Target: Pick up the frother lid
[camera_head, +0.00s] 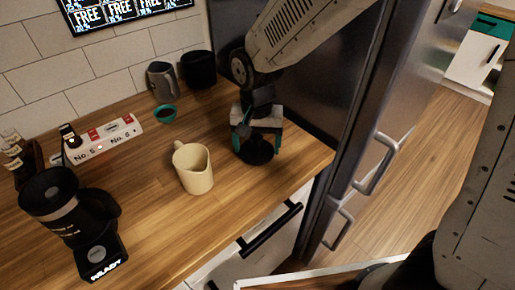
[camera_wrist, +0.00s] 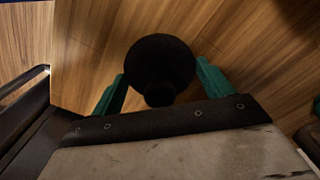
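A round black piece with a small knob, which looks like the frother lid (camera_head: 257,154), is right below my gripper (camera_head: 256,143) on the right part of the counter. The wrist view shows the lid (camera_wrist: 160,52) from above, its knob towards me. The teal fingers of my gripper (camera_wrist: 162,72) stand wide apart, one on each side of the lid, with their tips at or very near its rim. The knob is clear of both fingers. I cannot tell whether the fingers press on the rim, or whether the lid rests on the wood.
A cream mug (camera_head: 195,170) stands just left of my gripper. A grey pitcher (camera_head: 162,80), a black container (camera_head: 198,69) and a small teal cup (camera_head: 165,114) are at the back. A metal fridge (camera_head: 375,110) borders the counter's right.

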